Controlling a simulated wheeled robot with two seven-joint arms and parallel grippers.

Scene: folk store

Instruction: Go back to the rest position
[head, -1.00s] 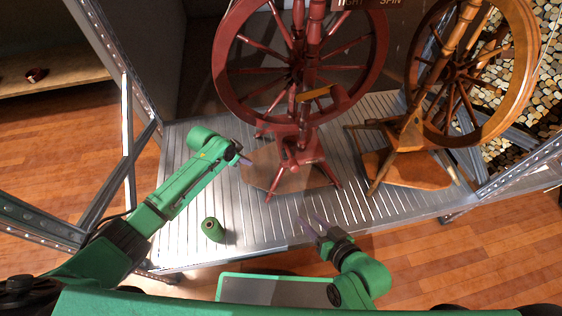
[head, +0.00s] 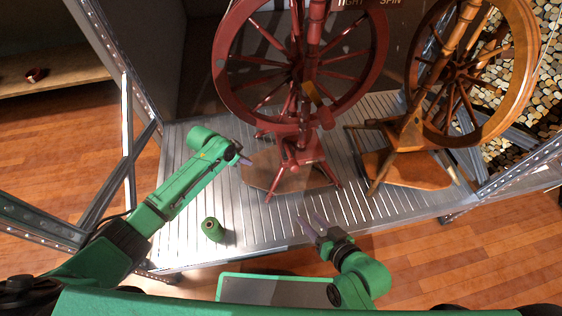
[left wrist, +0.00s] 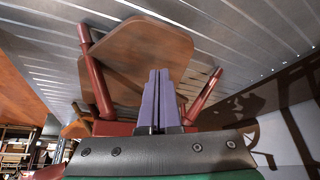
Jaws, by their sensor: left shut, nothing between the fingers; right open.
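My left gripper (head: 246,161) is shut and empty over the metal shelf, just left of the red spinning wheel's (head: 300,140) base. In the left wrist view its purple fingers (left wrist: 159,98) are pressed together, with the wheel's wooden board (left wrist: 130,45) and red legs beyond them. I cannot tell whether the fingers touch the wheel. My right gripper (head: 309,226) is open and empty, near the front edge of the shelf.
A brown spinning wheel (head: 410,140) stands on the right. Metal posts (head: 125,130) rise at the left. The shelf front between spool and right gripper is clear.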

